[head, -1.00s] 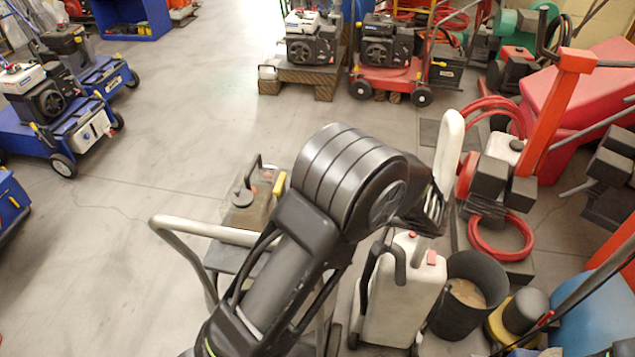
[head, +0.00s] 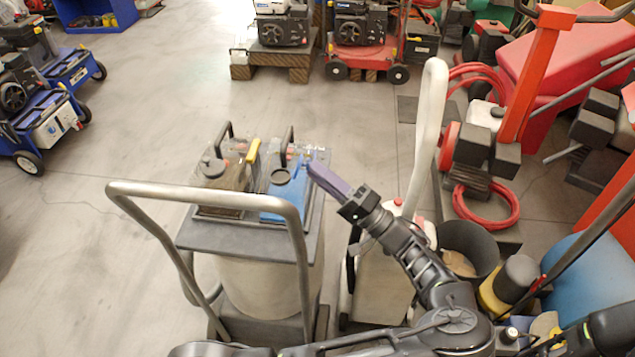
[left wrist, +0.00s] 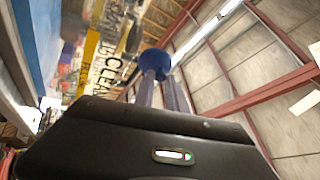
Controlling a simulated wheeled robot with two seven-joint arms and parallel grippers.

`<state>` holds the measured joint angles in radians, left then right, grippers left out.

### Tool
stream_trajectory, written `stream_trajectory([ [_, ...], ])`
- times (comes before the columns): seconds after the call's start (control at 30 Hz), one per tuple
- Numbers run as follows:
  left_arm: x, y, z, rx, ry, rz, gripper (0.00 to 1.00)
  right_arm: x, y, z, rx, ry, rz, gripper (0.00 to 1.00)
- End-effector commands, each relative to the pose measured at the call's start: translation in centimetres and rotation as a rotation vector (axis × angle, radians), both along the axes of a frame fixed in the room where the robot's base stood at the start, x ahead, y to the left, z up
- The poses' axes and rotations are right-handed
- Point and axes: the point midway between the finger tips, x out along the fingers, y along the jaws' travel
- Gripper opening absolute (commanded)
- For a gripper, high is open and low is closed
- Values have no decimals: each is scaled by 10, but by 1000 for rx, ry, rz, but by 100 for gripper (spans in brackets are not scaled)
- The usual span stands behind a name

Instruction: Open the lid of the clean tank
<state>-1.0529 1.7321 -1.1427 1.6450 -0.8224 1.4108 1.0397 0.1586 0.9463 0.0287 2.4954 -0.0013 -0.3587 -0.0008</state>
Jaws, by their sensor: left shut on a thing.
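A grey cart holds two clear tanks side by side. The right tank (head: 287,203) has blue liquid and a black handle; a yellow strip (left wrist: 88,62) reading "CLEAN" shows in the left wrist view. The left tank (head: 222,199) has brown liquid, a round dark cap and a yellow handle. My left gripper (head: 314,168) reaches the right rear side of the blue tank from the right. In the left wrist view its fingers close on a round blue knob (left wrist: 154,59). The lid looks down, though its edge is too small to judge. My right gripper is not in view.
The cart's bent grey push bar (head: 207,195) rises in front of the tanks. A pale machine with a tall light handle (head: 429,130) stands close on the right, beside a black bucket (head: 468,240). Open floor lies behind and left of the cart.

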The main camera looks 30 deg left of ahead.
Motion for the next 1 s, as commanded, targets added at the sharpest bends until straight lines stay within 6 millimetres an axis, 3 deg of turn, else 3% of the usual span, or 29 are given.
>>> stream_trajectory([
  [0.03,-1,0,-7,23,8,1,0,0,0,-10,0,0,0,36],
  [0.2,0,0,-8,72,26,3,0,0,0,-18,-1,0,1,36],
  [0.67,-1,0,-6,88,34,4,0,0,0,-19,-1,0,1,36],
  [0.7,0,0,-7,88,34,4,17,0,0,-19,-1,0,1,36],
  [1.0,0,0,-6,89,34,3,39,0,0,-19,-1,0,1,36],
])
